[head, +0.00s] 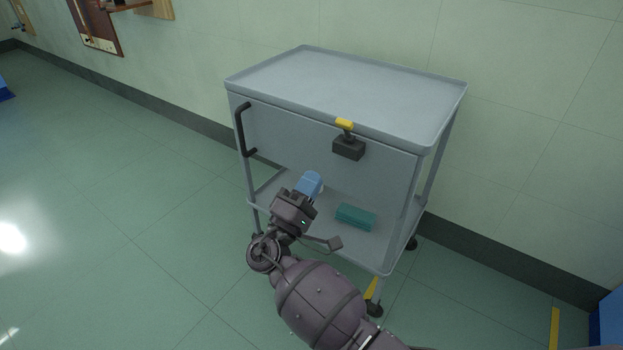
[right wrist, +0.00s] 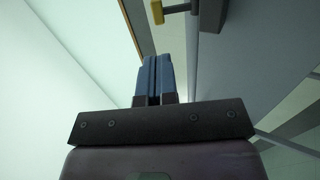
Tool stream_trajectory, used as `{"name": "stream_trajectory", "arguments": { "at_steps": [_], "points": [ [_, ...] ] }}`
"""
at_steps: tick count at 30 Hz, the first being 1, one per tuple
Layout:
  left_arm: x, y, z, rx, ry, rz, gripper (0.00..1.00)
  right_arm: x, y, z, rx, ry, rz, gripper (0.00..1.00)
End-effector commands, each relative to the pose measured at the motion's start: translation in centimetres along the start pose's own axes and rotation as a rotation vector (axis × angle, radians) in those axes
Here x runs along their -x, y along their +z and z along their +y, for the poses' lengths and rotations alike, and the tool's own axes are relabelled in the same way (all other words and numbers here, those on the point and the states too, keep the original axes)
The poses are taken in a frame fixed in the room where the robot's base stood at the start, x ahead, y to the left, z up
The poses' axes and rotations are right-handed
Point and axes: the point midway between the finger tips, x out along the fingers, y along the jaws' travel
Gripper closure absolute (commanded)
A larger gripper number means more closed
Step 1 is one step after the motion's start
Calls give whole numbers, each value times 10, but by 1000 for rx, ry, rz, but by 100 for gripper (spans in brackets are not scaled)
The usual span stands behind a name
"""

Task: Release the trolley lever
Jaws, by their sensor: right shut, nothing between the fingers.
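The grey trolley (head: 273,75) stands against the wall in the head view. Its lever (head: 345,123) has a yellow handle on a dark block (head: 348,149), fixed to the upper right of the front panel. The lever also shows at the top of the right wrist view (right wrist: 157,12). My right gripper (head: 311,182) is in front of the trolley, below and left of the lever and apart from it. Its blue fingers (right wrist: 154,78) are shut together and hold nothing. My left gripper is not in view.
A black vertical handle (head: 242,130) is on the left of the trolley's front panel. A teal box (head: 355,217) lies on the lower shelf. The trolley top is empty. The floor to the left is clear. Wooden boards (head: 97,27) hang on the wall at upper left.

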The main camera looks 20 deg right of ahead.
Motion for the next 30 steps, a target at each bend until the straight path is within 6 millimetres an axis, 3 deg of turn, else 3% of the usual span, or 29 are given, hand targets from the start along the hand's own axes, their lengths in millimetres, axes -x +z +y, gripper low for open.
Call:
{"name": "stream_trajectory", "arguments": {
  "at_steps": [9,16,22,30],
  "points": [
    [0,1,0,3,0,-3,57,-58,0,2,-2,4,-2,100],
    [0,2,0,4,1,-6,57,-92,0,1,-1,2,-1,100],
    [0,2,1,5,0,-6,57,-108,0,0,-1,0,1,100],
    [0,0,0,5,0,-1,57,-112,0,0,-1,-1,2,100]
  ]
}}
